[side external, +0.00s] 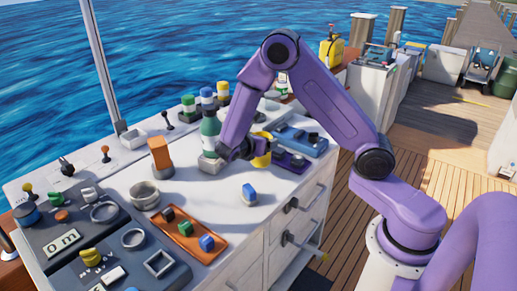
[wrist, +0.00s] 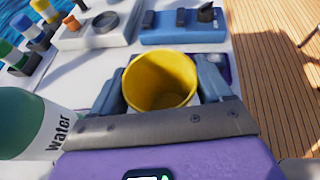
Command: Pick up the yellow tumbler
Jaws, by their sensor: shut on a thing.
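The yellow tumbler (wrist: 160,78) is between the two fingers of my gripper (wrist: 163,92) in the wrist view, its open mouth facing the camera. The fingers are shut on it from both sides. In the side view the yellow tumbler (side external: 262,152) shows beside my gripper (side external: 252,152), partly hidden by it, near the far part of the white counter. I cannot tell whether its base touches the counter.
A green bottle labelled "Water" (wrist: 35,122) stands close to the left of my gripper, and also shows in the side view (side external: 211,130). An orange tray (side external: 187,236) with small blocks lies nearer. Counter (side external: 215,205) between is mostly clear.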

